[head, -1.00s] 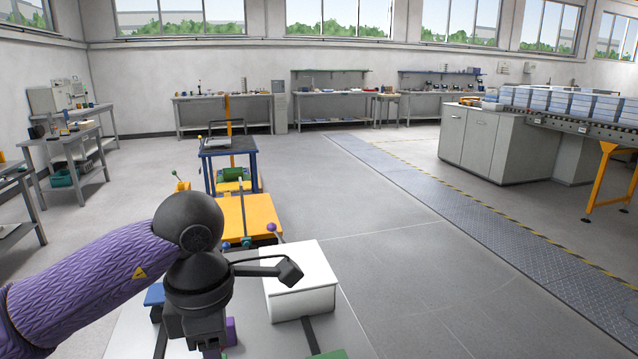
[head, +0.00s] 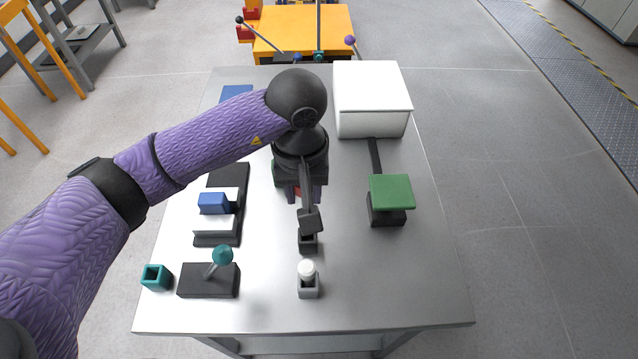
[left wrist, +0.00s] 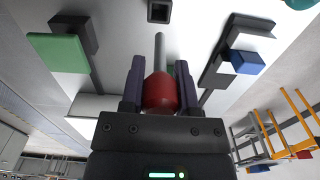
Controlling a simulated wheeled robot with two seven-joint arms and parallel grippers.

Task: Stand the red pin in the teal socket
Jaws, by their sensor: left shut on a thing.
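My left gripper (head: 302,192) is over the middle of the metal table. In the left wrist view it (left wrist: 160,72) is shut on the red pin (left wrist: 160,92), gripping its red body, with a grey shaft pointing away from the palm. The teal socket (head: 157,278), a small square open-topped block, stands at the table's front left, apart from the gripper, and looks empty. My right gripper is not in view.
A black square socket (head: 308,243) and a grey socket (head: 308,288) holding a white pin stand at centre. A teal-knobbed lever (head: 222,256) is beside the teal socket. A blue-topped fixture (head: 213,203), green-topped block (head: 390,191) and white box (head: 370,90) stand around.

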